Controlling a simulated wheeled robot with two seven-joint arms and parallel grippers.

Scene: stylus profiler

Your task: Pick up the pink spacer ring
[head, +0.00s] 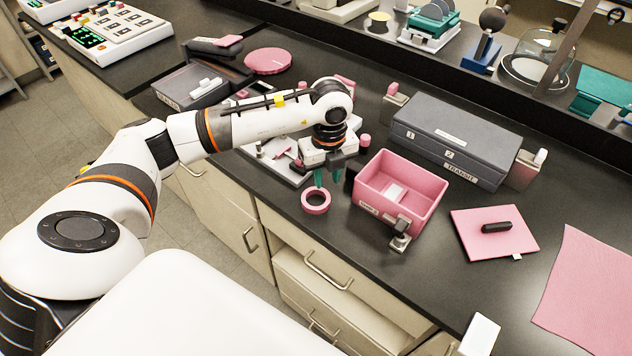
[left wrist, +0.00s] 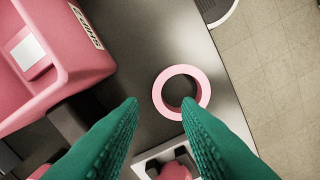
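The pink spacer ring (head: 316,210) lies flat on the dark bench near its front edge. My left gripper (head: 328,182) points down just above and beside the ring, with its teal fingers apart and nothing between them. In the left wrist view the ring (left wrist: 203,92) lies past the fingertips. One finger of the left gripper (left wrist: 160,101) overlaps the ring's hole and near rim in the picture; the other is to the left of the ring. I cannot tell the exact height of the fingertips. My right gripper does not show.
A pink open bin (head: 430,200) stands right of the ring, with a small metal block (head: 401,240) at its front. A grey case (head: 450,142) is behind it. A light tray (head: 262,163) with pink parts lies left of the gripper. Bare bench lies around the ring.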

